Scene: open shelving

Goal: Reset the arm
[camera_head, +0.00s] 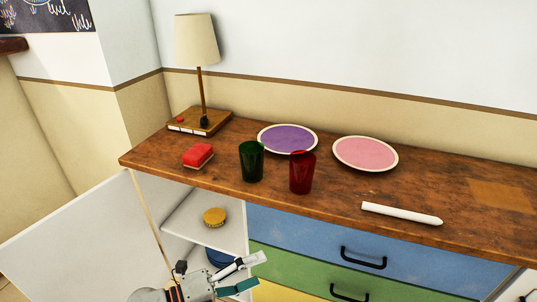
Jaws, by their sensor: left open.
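My left gripper (248,272) is at the bottom of the head view, below the counter top and in front of the open left compartment of the cabinet (215,222). Its fingers are apart and nothing is between them. My left arm comes in from the bottom edge. My right gripper is not in view.
A white door (85,245) stands open at the left. A yellow round item (214,217) sits on the inner shelf. The wooden counter (335,200) holds a lamp (197,42), red sponge (198,156), green cup (251,162), red cup (302,173), two plates (365,153) and a white stick (401,214).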

